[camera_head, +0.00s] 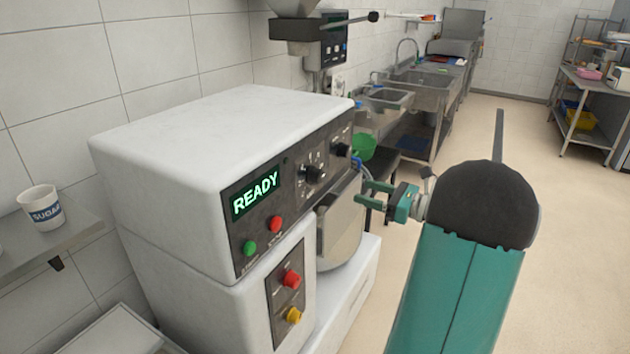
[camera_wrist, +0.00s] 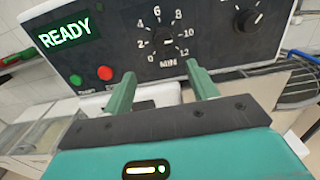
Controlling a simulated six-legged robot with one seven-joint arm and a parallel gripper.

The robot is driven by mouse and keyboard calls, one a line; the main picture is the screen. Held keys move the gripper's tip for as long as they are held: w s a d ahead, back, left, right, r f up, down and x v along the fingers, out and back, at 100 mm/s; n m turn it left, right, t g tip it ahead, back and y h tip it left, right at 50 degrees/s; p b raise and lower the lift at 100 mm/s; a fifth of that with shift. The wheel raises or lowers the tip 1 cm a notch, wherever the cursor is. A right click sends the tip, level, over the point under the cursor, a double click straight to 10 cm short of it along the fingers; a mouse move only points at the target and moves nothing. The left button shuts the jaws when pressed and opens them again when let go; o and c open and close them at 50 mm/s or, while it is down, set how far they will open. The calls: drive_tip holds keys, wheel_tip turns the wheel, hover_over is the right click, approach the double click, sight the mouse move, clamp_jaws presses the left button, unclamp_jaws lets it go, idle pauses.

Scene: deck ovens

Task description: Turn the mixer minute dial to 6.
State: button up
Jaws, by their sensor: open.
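The mixer minute dial (camera_head: 313,174) is a black knob on the dark front panel of the white mixer. In the wrist view the dial (camera_wrist: 163,41) is ringed by white numbers, with 6 near the top and MIN below. I cannot tell surely which number its pointer marks. My gripper (camera_head: 362,178) has green fingers and is open and empty. In the head view it is to the right of the dial, apart from the panel. In the wrist view the gripper (camera_wrist: 161,78) has its fingers spread below the dial, one toward each side.
A second black knob (camera_wrist: 247,19) is right of the dial. The green display (camera_head: 256,194) reads READY. Green (camera_head: 249,248) and red (camera_head: 275,224) buttons are below it. The mixer bowl (camera_head: 342,220) stands under the panel. A sugar cup (camera_head: 41,207) is on the left shelf. Floor is open at right.

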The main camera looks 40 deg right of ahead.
sight(321, 178)
drive_tip(key=x, duration=1.3)
drive_tip(key=shift+w+d+f, duration=0.15)
drive_tip(key=shift+d+f, duration=0.05)
drive_tip(key=shift+d, duration=0.15)
drive_tip(key=c, duration=1)
